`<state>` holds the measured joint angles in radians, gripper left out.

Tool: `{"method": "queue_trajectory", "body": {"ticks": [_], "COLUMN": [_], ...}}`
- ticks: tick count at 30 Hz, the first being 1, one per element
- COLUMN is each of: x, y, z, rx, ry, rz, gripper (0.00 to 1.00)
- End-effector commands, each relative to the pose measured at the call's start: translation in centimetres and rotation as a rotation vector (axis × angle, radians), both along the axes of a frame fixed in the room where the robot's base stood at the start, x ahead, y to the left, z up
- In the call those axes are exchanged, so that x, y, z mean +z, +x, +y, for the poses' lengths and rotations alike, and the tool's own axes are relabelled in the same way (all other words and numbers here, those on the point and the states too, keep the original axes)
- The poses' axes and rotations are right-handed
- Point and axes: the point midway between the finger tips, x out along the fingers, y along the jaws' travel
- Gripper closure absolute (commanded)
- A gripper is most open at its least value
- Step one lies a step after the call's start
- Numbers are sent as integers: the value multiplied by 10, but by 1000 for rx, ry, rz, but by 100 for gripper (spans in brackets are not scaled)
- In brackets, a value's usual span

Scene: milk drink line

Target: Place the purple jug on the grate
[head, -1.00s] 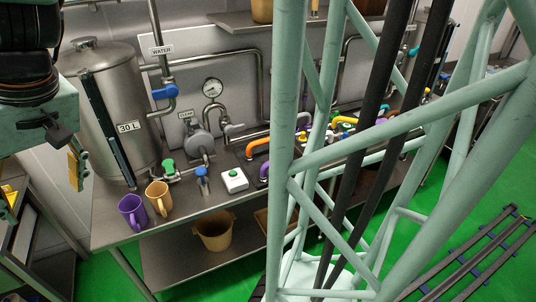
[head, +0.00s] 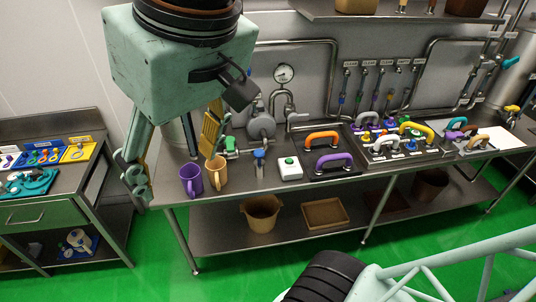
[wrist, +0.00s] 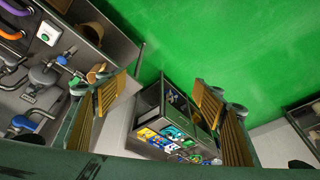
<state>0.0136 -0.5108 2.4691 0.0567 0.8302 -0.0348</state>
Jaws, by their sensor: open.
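The purple jug (head: 190,179) stands upright near the left front edge of the steel counter (head: 240,180) in the head view. A tan jug (head: 217,172) stands close to its right. My gripper (head: 176,158) is open, with one finger left of the purple jug and the other above the tan jug in the picture. Nothing is between its fingers. In the wrist view my gripper (wrist: 162,95) is also open and empty, and I cannot make out the purple jug there. I cannot clearly pick out the grate in either view.
A white box with a green button (head: 289,167) and a dark tray with orange and purple handles (head: 345,172) lie to the right. Blue (head: 260,160) and green taps (head: 230,146) stand behind the jugs. A side cabinet (head: 45,210) stands left, across a gap.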

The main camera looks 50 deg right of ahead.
Motion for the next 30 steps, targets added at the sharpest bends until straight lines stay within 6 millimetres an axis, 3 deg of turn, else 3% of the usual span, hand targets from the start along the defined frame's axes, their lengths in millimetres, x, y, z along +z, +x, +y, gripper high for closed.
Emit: {"method": "queue_trajectory", "body": {"ticks": [1, 3, 9, 20, 30], "x": [-4, -4, -4, -4, -3], "y": [-15, -26, -46, -50, -50], "z": [-1, -4, -10, -11, -11], "rx": [-3, -2, 3, 3, 3], "ry": [-3, -14, -37, -43, -43], "rz": [3, 7, 12, 13, 13], "gripper": [37, 37, 37, 37, 67]}}
